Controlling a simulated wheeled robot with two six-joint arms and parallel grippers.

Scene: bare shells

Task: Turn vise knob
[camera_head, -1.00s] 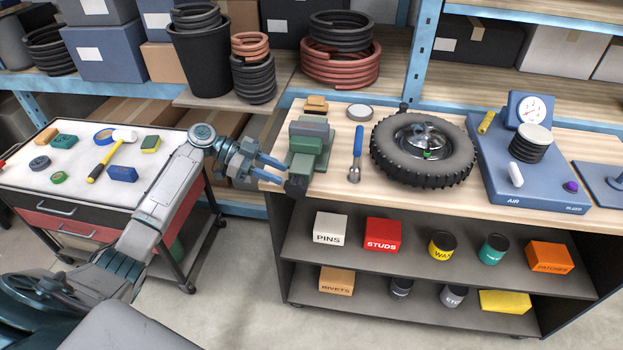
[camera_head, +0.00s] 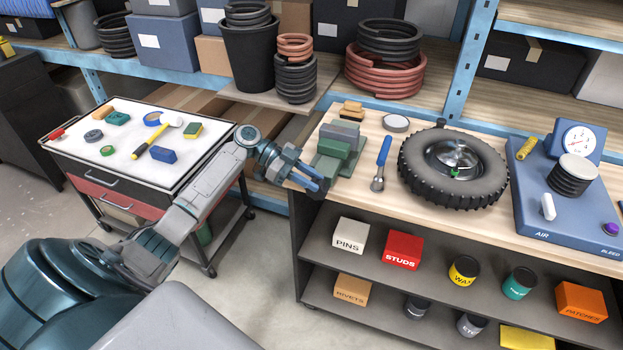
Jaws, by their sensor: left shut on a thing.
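The green and grey vise (camera_head: 338,148) sits at the left end of the wooden workbench. Its dark knob (camera_head: 319,188) sticks out at the vise's front, low by the bench's left edge, and is partly covered by my fingers. My left gripper (camera_head: 310,178) reaches in from the left, with its blue fingers at the knob and shut on it. How deep the grip on the knob is cannot be made out. My right gripper is not in view.
A blue-handled tool (camera_head: 383,155) and a tire (camera_head: 453,168) lie right of the vise on the workbench (camera_head: 420,122). Coils and boxes fill the shelf behind.

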